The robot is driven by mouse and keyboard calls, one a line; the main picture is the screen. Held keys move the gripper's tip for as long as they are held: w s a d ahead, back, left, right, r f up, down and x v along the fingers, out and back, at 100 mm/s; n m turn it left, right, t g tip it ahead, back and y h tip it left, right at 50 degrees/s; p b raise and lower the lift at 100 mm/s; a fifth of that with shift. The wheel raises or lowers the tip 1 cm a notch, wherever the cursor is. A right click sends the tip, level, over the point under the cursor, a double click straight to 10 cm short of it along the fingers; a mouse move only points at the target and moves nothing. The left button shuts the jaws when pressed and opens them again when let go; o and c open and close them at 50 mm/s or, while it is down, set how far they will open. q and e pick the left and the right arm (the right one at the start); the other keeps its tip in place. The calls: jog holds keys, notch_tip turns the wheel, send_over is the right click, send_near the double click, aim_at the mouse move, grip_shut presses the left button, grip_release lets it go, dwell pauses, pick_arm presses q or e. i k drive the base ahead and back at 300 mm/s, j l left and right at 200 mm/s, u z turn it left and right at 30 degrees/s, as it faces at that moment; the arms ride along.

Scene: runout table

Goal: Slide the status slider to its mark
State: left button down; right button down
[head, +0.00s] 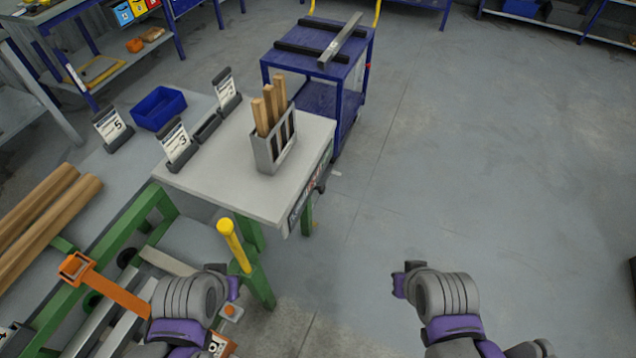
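A narrow status strip (298,211) runs along the right-hand edge of the grey table, with lettering and red and green patches too small to read. A dark knob-like piece (321,185) sticks out from this edge and looks like the slider. I cannot make out its mark. My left gripper (218,268) is low in front of the table, left of the strip and apart from it. My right gripper (404,276) is over bare floor, right of the strip and touching nothing visible. The fingers of both are too foreshortened to judge.
A holder (266,152) with several wooden sticks stands on the table (225,180). Numbered cards and a blue bin (158,107) are at the left. A yellow-topped lever (234,246) rises near my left gripper. A blue cart (345,105) stands behind. Floor at right is clear.

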aim_at(321, 189)
jog(key=u, duration=0.5)
jog(key=l+u, duration=0.25)
jog(key=u, duration=0.15)
jog(key=l+u, duration=0.6)
jog(key=u, duration=0.2)
jog(key=l+u, duration=0.15)
jog(key=l, duration=0.2)
jog(key=k+l+u, duration=0.15)
jog(key=l, duration=0.2)
jog(key=k+l+u, duration=0.15)
jog(key=l, duration=0.2)
